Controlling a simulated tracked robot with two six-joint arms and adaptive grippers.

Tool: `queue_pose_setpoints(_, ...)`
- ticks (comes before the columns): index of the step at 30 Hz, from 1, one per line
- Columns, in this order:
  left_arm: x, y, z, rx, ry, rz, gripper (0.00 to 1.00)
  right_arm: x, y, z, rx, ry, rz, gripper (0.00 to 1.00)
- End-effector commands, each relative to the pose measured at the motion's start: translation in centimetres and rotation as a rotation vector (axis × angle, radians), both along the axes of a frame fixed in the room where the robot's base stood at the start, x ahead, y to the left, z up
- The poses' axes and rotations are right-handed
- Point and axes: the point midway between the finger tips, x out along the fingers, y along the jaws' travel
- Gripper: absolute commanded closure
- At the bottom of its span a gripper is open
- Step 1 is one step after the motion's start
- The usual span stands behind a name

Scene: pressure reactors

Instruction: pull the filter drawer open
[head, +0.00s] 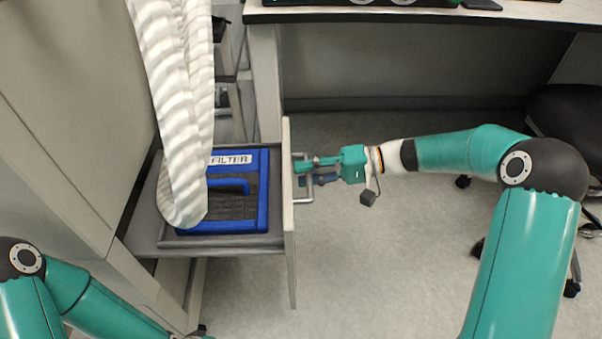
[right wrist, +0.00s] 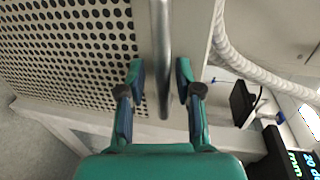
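The filter drawer (head: 289,215) stands out from the grey cabinet, its front panel well clear of the cabinet face. Inside lies a blue-framed dark filter (head: 240,200) labelled FILTER. My right gripper (head: 305,171) is at the metal handle (head: 306,190) on the drawer's outer face. In the right wrist view, the handle bar (right wrist: 162,60) runs between the two fingertips of my right gripper (right wrist: 160,78). Narrow gaps seem to show on both sides, so the fingers look open around the bar. My left arm shows at the lower left; its gripper is out of view.
A white ribbed hose (head: 175,100) hangs over the drawer's left part and hides some of the filter. A desk (head: 420,12) stands at the back and a dark chair (head: 565,110) at the right. Floor (head: 390,260) right of the drawer is clear.

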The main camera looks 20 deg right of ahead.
Motion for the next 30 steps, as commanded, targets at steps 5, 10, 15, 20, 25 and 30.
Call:
queue_pose_setpoints(5, 0.0, 0.0, 0.0, 0.000, 0.000, 0.000, 0.60, -0.1, 0.2, 0.1, 0.001, 0.001, 0.006, 0.61)
queue_pose_setpoints(10, 0.0, 0.0, 0.1, 0.000, 0.000, 0.000, 0.60, -0.2, 0.0, 0.1, 0.001, 0.000, 0.008, 0.61)
queue_pose_setpoints(15, 0.0, 0.0, 0.1, 0.000, 0.000, 0.000, 0.60, -0.4, -1.5, 0.4, 0.001, 0.001, 0.005, 0.61)
queue_pose_setpoints(20, 0.0, 0.0, 0.1, 0.000, 0.000, 0.000, 0.60, -0.9, -4.4, 1.0, 0.001, -0.001, 0.002, 0.61)
queue_pose_setpoints(25, 0.0, 0.0, 0.1, 0.000, 0.000, 0.000, 0.60, -1.5, -7.7, 1.6, 0.000, 0.000, 0.003, 0.61)
queue_pose_setpoints(30, 0.0, 0.0, 0.1, 0.000, 0.000, 0.000, 0.60, -1.9, -10.1, 2.1, 0.000, 0.000, 0.004, 0.61)
